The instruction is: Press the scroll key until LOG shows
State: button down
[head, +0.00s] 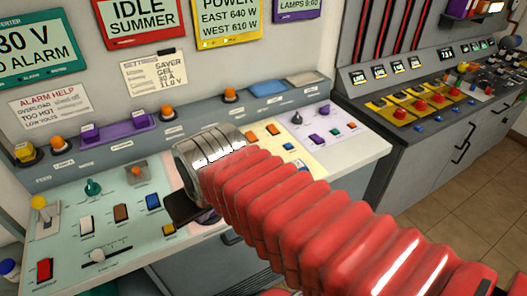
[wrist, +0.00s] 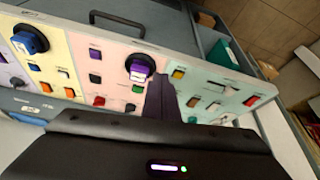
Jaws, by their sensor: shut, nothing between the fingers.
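Several displays hang on the wall in the head view. The green one (head: 38,48) reads "30 V" and "ALARM", partly cut off. The red one (head: 141,17) reads "IDLE SUMMER". The yellow one (head: 228,22) reads "POWER EAST 640 W WEST 610 W". The purple one (head: 298,6) reads "LAMPS 9:00". None shows LOG. No key label is legible as scroll. My gripper (wrist: 160,82) is shut and empty, over the border of the pink panel (wrist: 112,60) and the mint panel (wrist: 222,104). I cannot tell whether its tips touch anything. In the head view my arm hides the tips.
A purple-topped knob (wrist: 139,67) stands close left of my fingers. The mint panel carries a lever with a yellow ball (head: 39,202), a teal knob (head: 93,187) and several rocker keys.

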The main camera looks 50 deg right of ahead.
jog(key=w+d+f+m, duration=0.2)
jog(key=w+d+m, duration=0.1)
jog(key=d+m, duration=0.4)
jog(key=w+d+f+m+t+y, duration=0.1)
jog(key=w+d+f+m, duration=0.3)
jog(key=d, duration=0.6)
jog(key=w+d+m, duration=0.1)
jog(key=d+m, duration=0.6)
jog(key=d, duration=0.1)
jog(key=w+d+r+m+t+h, duration=0.1)
jog(key=w+d+r+m+t, duration=0.2)
jog(key=w+d+m, duration=0.2)
jog(key=d+m, duration=0.3)
jog(key=d, duration=0.1)
jog(key=shift+w+d+r+m, duration=0.2)
jog(key=shift+w+r+m, duration=0.1)
jog(key=shift+w+r, duration=0.05)
jog(key=shift+f, duration=4.4)
